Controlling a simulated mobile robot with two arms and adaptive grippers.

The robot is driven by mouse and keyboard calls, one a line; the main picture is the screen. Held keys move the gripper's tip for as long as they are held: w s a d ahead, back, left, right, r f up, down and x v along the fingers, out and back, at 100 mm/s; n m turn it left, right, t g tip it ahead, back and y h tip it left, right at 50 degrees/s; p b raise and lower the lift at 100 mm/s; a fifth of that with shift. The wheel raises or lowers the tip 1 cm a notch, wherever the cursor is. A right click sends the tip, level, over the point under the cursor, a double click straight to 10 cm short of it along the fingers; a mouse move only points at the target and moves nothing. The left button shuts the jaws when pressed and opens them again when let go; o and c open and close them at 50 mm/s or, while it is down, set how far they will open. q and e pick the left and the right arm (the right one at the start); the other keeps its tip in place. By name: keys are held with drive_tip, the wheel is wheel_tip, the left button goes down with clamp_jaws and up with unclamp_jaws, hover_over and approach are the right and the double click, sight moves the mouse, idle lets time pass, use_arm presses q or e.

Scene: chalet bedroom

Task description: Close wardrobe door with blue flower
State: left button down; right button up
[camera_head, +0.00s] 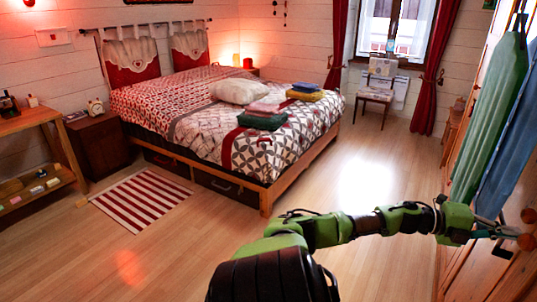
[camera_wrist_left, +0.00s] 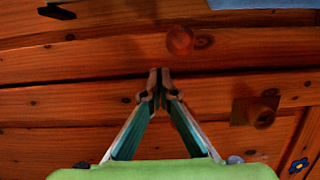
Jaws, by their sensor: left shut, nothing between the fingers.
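The wooden wardrobe (camera_head: 484,268) stands at the right edge of the head view, cut off by the frame. My left arm reaches across to it, and my left gripper (camera_head: 518,233) is by its round wooden knobs. In the left wrist view my left gripper (camera_wrist_left: 160,85) is shut and empty, its fingertips in front of brown wooden boards. A round knob (camera_wrist_left: 180,39) is just beyond the fingertips, and another knob (camera_wrist_left: 262,112) is to the right. A small blue flower (camera_wrist_left: 299,165) shows at the lower right corner. I cannot tell how far the door stands open. My right gripper is out of view.
A green cloth (camera_head: 490,110) and a blue cloth (camera_head: 508,150) hang at the wardrobe. A bed (camera_head: 296,150) with folded cloths stands left of centre. A chair (camera_head: 374,98) is by the window. The wooden floor between bed and wardrobe is clear.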

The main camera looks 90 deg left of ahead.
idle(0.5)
use_arm(q)
drive_tip(key=v, duration=1.2)
idle(0.3)
